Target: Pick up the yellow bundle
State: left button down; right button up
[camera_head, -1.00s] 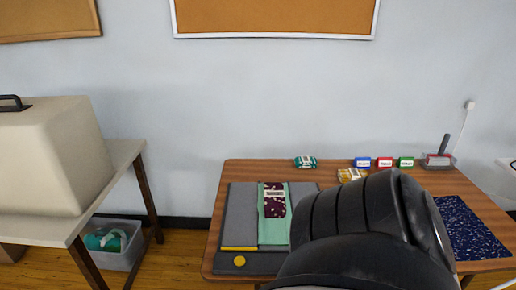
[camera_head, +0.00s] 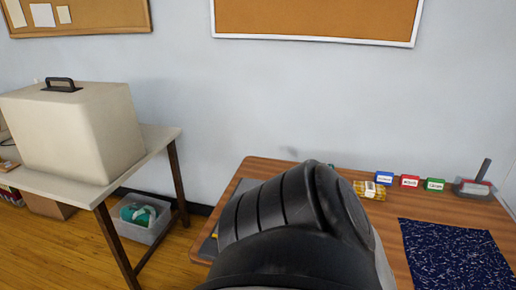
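The yellow bundle (camera_head: 369,190), with a pale label band, lies near the back of the wooden table (camera_head: 399,207). It is just right of a large black part of my own arm, which fills the middle foreground. That arm part hides most of the table's left half, including nearly all of the grey mat. Neither gripper's fingers can be seen.
A grey tray (camera_head: 474,188) with an upright handle is at the back right. A dark blue speckled mat (camera_head: 456,255) lies at right. A white table (camera_head: 85,190) with a beige case (camera_head: 75,130) stands left.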

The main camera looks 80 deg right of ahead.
aim_at(366, 189)
jog(key=k, duration=1.05)
jog(key=z, duration=0.5)
